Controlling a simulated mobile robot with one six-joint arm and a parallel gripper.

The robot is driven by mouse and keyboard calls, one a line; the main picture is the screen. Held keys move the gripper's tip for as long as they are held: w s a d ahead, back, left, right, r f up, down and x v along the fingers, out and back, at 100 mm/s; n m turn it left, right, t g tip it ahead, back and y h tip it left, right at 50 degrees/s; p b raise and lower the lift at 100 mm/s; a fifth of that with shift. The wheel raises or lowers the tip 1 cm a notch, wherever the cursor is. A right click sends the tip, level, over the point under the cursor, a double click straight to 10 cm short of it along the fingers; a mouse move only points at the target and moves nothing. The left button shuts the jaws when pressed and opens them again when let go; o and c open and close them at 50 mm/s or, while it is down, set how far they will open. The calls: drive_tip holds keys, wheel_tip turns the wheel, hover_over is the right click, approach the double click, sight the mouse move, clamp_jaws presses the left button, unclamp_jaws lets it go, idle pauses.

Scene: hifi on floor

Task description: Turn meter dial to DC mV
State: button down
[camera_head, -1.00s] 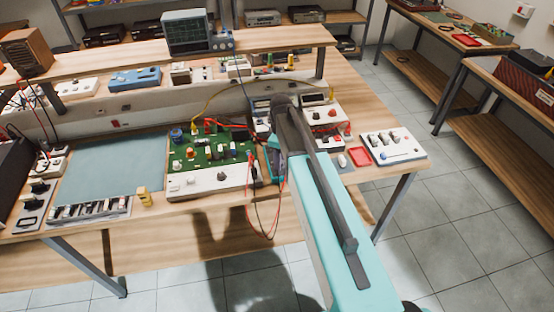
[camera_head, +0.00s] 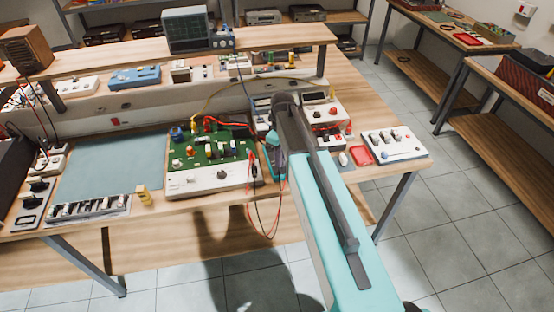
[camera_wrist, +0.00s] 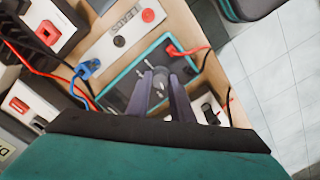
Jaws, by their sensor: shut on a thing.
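The meter (camera_wrist: 120,90) is a dark case with a teal edge on the wooden bench, seen in the wrist view. In the head view only a teal edge of it (camera_head: 271,162) shows beside my arm. My gripper (camera_wrist: 158,76) is over the meter's face, its two fingers shut on the dial (camera_wrist: 160,70). The fingers cover much of the dial, and I cannot read its pointer or the DC mV mark. Small pale marks show around it. In the head view my arm hides the fingertips.
A red lead (camera_wrist: 186,50) reaches the meter's far edge. A grey LEADS panel (camera_wrist: 122,32) and a blue plug (camera_wrist: 88,68) lie beside it.

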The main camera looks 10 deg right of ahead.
drive_tip(key=m+b, duration=0.1)
drive_tip(key=m, duration=0.2)
drive_tip(key=m+b, duration=0.1)
drive_tip(key=m, duration=0.3)
drive_tip(key=shift+m, duration=0.4)
drive_tip(key=m+b, duration=0.1)
drive_tip(key=m, duration=0.3)
drive_tip(key=shift+m+b, duration=0.45)
drive_tip(key=shift+m, duration=1.25)
drive_tip(key=c, duration=1.6)
unclamp_jaws()
drive_tip(key=shift+o, duration=0.2)
